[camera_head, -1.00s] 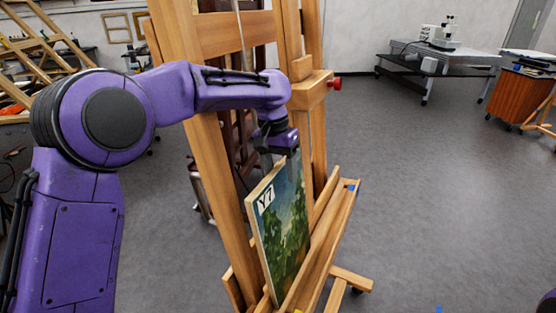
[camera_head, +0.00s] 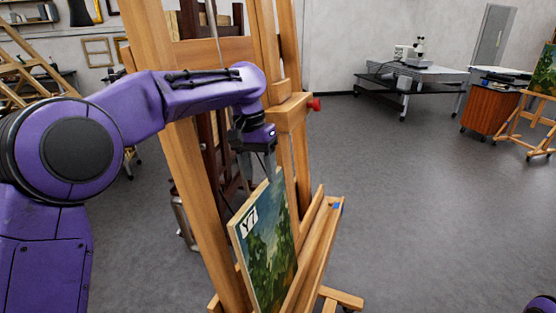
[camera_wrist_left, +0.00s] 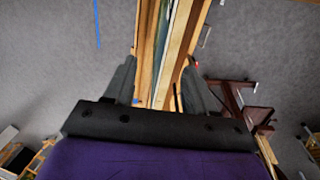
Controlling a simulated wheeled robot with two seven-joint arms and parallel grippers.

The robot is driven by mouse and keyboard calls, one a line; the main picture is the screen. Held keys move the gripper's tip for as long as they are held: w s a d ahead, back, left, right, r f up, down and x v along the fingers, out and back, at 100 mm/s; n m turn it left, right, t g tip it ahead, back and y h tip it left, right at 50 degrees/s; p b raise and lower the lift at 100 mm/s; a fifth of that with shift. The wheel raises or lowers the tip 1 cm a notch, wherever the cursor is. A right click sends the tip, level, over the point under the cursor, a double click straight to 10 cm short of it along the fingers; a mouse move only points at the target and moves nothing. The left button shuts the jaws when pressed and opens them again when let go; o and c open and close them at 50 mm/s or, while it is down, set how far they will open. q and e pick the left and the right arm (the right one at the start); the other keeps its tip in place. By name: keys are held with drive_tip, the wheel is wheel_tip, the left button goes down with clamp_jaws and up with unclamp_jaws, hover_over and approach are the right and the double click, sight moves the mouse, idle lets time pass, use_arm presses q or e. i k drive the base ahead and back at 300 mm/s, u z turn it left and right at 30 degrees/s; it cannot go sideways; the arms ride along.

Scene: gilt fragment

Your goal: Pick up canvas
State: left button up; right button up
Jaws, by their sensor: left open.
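My left gripper (camera_head: 262,165) is over the canvas's top edge and points down. In the left wrist view, my left gripper (camera_wrist_left: 160,75) is open, with its fingers on either side of long narrow edges of canvas and easel. I cannot tell how deep the fingers reach or whether they touch. My right gripper does not show.
The easel's ledge (camera_head: 318,245) juts toward the right, and a red knob (camera_head: 315,104) sticks out of its post. A table with a microscope (camera_head: 415,50) and an orange cabinet (camera_head: 490,108) stand at the back right. The grey floor (camera_head: 430,200) on the right is clear.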

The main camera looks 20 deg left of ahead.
sight(261, 232)
drive_tip(key=u, duration=0.05)
drive_tip(key=k, duration=1)
drive_tip(key=z, duration=0.05)
